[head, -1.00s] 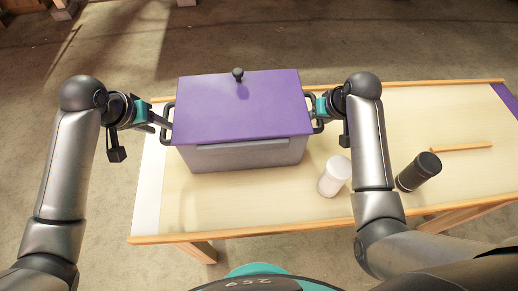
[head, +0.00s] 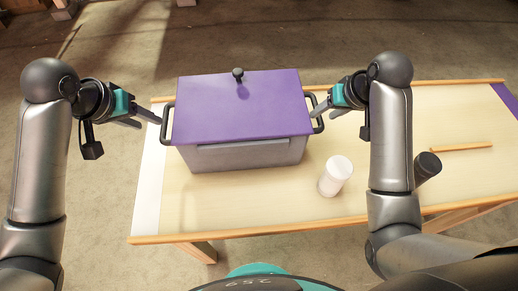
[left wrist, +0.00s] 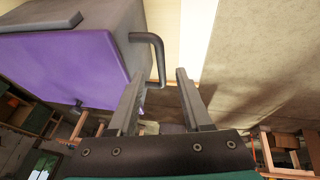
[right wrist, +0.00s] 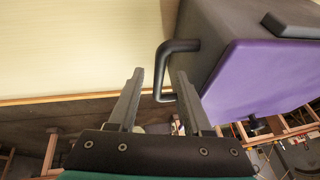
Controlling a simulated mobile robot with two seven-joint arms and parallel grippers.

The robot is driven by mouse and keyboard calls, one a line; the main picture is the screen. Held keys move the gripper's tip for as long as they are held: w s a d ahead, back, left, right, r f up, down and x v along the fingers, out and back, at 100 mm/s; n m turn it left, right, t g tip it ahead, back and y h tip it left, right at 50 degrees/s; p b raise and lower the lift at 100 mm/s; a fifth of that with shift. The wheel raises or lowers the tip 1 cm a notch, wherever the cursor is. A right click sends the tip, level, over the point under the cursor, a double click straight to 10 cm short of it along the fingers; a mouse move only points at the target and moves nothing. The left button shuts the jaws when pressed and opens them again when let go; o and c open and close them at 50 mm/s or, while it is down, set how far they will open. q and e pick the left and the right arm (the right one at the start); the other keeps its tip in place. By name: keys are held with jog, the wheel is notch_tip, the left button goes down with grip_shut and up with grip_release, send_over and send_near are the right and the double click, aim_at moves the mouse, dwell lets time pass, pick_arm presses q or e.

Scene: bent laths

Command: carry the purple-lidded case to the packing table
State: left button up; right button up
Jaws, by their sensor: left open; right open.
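The case (head: 240,152) is grey with a purple lid (head: 240,105) and a black knob on top. It stands upright on the pale wooden table (head: 240,215), towards its left end. My left gripper (head: 150,120) is open beside the left handle (head: 166,124); in the left wrist view that handle (left wrist: 159,55) appears between the fingertips, the jaws not closed on it. My right gripper (head: 318,113) is open at the right handle (head: 320,122); in the right wrist view this handle (right wrist: 161,70) also appears between the open fingers. I cannot tell whether either finger touches.
A white cylinder (head: 335,176) stands on the table right of the case. A dark cylinder (head: 428,165) is partly hidden behind my right arm. An orange-brown stick (head: 461,147) lies further right. A white strip (head: 149,190) marks the table's left end, a purple strip (head: 506,98) its right.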

jog(key=v, duration=0.4)
jog(key=shift+s+d+r, duration=0.1)
jog(key=shift+r, duration=0.3)
